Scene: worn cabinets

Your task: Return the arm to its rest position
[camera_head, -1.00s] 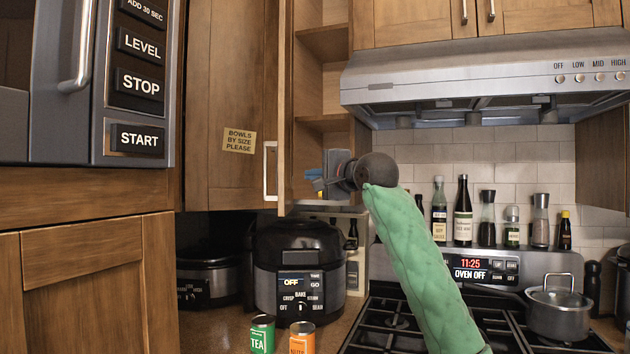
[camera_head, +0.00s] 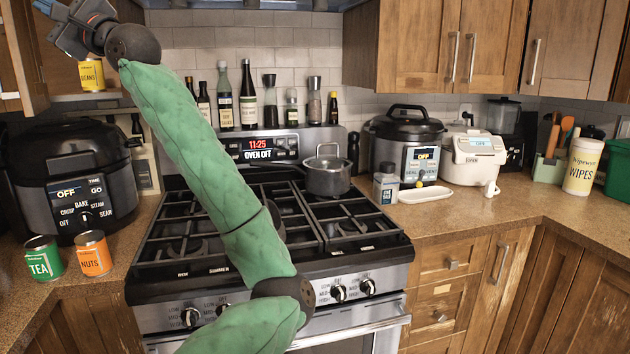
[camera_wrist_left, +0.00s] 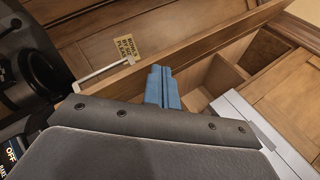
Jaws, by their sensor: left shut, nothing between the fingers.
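My left arm (camera_head: 190,150), in a green sleeve, rises from the bottom of the head view and reaches to the upper left. My left gripper (camera_head: 46,7) is at the top left, raised near the open wall cabinet. In the left wrist view its blue fingers (camera_wrist_left: 163,86) are together with nothing between them. They point toward the open cabinet door (camera_wrist_left: 200,50) and its shelf compartments. A pale note (camera_wrist_left: 124,46) shows on a cabinet panel beyond. My right gripper is not in view.
A stove (camera_head: 270,240) with a pot (camera_head: 326,175) lies below the arm. A yellow can (camera_head: 91,75) stands on a shelf below the gripper. A black cooker (camera_head: 75,180), a tea can (camera_head: 43,257) and a nuts can (camera_head: 93,253) stand at left. Open counter (camera_head: 480,205) lies at right.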

